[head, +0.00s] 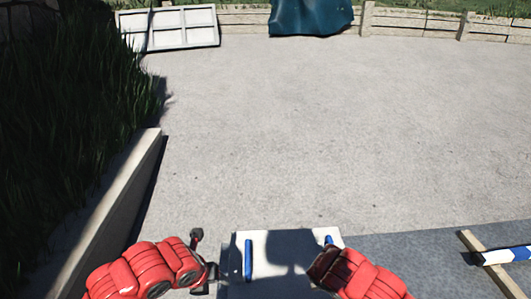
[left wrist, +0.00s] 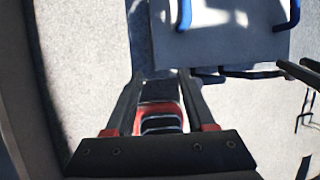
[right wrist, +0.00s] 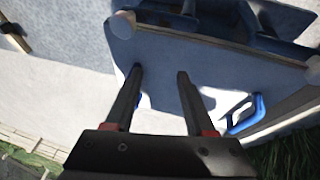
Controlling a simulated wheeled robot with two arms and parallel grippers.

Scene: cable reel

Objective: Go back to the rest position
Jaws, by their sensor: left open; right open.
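A light grey panel (head: 275,242) with blue handles stands at the bottom centre of the head view. One blue handle (head: 248,258) is near its left side and another blue handle (head: 328,240) near its right. The panel also shows in the left wrist view (left wrist: 232,42) and the right wrist view (right wrist: 215,68). My left gripper (left wrist: 160,77) is open, with nothing between its fingers, beside the panel's left side in the head view. My right gripper (right wrist: 160,73) is open and empty, seen against the panel. In the head view its fingers are hidden behind my red right arm.
A low wall (head: 118,205) and tall grass (head: 70,120) are on the left. A blue-white pole (head: 505,256) and a wooden bar (head: 478,255) are at lower right. A white frame (head: 170,28) and a dark teal cover (head: 310,15) stand far back. The paving between is clear.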

